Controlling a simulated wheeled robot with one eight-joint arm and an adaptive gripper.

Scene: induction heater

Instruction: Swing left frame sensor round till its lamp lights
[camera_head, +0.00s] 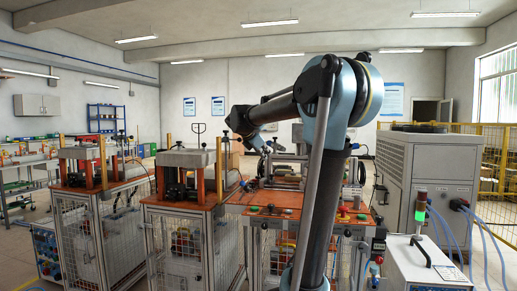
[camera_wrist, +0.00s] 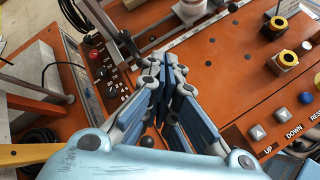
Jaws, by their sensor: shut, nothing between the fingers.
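My gripper (camera_wrist: 176,76) is shut and empty in the wrist view. Its fingertips are above the orange bench top (camera_wrist: 212,70), near a metal rail. In the head view my arm reaches over the same bench (camera_head: 283,198), and its end is small and partly lost against the machinery. I cannot clearly pick out the left frame sensor or its lamp in either view. My fingers and wrist hide part of the bench in the wrist view. I cannot tell whether the gripper touches anything.
A button panel (camera_wrist: 280,128) is at the right in the wrist view, with yellow-ringed controls above it. A dark switch panel (camera_wrist: 100,60) and cables are at the left. In the head view, orange-topped machines (camera_head: 178,202) stand left and a grey cabinet (camera_head: 430,180) stands right.

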